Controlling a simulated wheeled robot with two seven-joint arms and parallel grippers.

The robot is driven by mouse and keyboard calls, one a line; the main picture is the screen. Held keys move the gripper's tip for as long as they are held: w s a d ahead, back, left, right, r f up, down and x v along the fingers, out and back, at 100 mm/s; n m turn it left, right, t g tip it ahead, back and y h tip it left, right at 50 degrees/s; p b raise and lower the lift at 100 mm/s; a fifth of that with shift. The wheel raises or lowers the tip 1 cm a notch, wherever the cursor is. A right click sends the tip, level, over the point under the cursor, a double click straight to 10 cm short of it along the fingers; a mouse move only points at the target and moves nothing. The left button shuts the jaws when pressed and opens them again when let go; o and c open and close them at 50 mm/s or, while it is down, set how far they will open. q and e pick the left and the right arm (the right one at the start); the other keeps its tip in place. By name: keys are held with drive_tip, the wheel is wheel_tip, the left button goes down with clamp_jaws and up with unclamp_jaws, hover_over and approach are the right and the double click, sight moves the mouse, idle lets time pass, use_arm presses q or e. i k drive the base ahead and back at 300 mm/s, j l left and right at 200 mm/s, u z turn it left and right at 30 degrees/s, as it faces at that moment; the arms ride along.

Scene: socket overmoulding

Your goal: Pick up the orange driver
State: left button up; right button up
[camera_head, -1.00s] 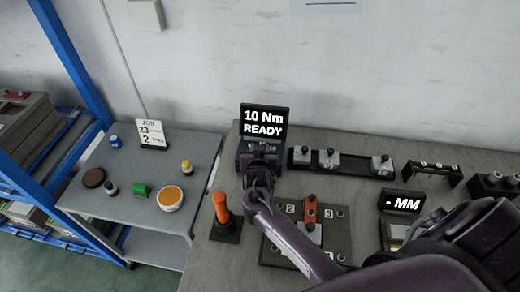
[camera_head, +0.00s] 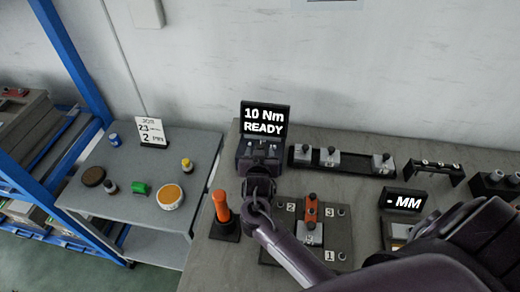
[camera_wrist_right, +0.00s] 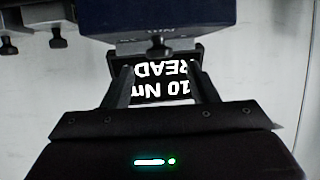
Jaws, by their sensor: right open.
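The orange driver (camera_head: 221,207) stands upright in a black base at the left front of the workbench in the head view. My right gripper (camera_head: 260,172) is in front of the torque display (camera_head: 264,121), to the right of the driver and apart from it. In the right wrist view my right gripper (camera_wrist_right: 161,75) has its two fingers spread with nothing held between them. The display reading "10 Nm READY" (camera_wrist_right: 166,88) shows upside down beyond the fingers. My left gripper is not in view.
A rail with several clamps (camera_head: 342,163) runs along the back. A side table (camera_head: 120,198) with small jars stands left. A "MM" display (camera_head: 404,201) stands at right.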

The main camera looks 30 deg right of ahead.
sight(219, 197)
drive_tip(key=k+j, duration=1.1)
drive_tip(key=k, duration=0.2)
